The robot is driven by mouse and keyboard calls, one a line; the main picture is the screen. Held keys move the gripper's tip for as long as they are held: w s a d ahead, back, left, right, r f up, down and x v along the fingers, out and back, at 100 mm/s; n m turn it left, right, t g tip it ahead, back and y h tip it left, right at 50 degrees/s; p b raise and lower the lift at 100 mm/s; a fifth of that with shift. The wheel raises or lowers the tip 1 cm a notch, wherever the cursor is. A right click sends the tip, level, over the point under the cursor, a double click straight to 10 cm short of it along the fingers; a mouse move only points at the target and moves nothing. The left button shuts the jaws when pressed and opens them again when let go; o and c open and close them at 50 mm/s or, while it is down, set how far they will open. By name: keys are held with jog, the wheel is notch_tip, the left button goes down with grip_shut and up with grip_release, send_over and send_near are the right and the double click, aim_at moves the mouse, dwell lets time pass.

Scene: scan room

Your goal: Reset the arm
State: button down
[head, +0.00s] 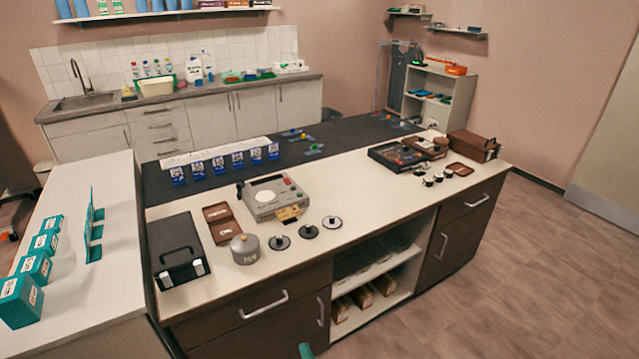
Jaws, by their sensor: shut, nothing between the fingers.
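My gripper does not clearly show in the head view. A small teal piece pokes up at the bottom edge, in front of the island's drawers; I cannot tell what it belongs to. No arm is seen over the island worktop (372,205). On it stand a grey device with a dial (275,197), a grey lidded pot (245,249) and three dark discs with knobs, one of them the middle disc (308,232). A black case (178,255) lies at the left end, beside a brown tray (221,224).
A white side counter (95,290) at left carries several teal boxes (35,266). The floor (530,270) at right is clear.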

jog(key=s+r+m+h, duration=0.3)
jog(key=s+m, duration=0.6)
jog(key=s, duration=0.3)
jog(key=s+r+m+h, duration=0.3)
jog(key=s+m, duration=0.7)
jog(key=s, duration=0.2)
jog(key=s+d+r+m+g, duration=0.1)
jog(key=s+d+r+m, duration=0.1)
jog(key=s+r+m, duration=0.3)
jog(key=s+d+r+m+g+h, duration=0.1)
jog(key=s+r+m, duration=0.5)
jog(key=s+m, duration=0.3)
jog(key=shift+s+d+g, duration=0.3)
jog(key=shift+s+d, duration=0.1)
jog(key=shift+s, duration=0.45)
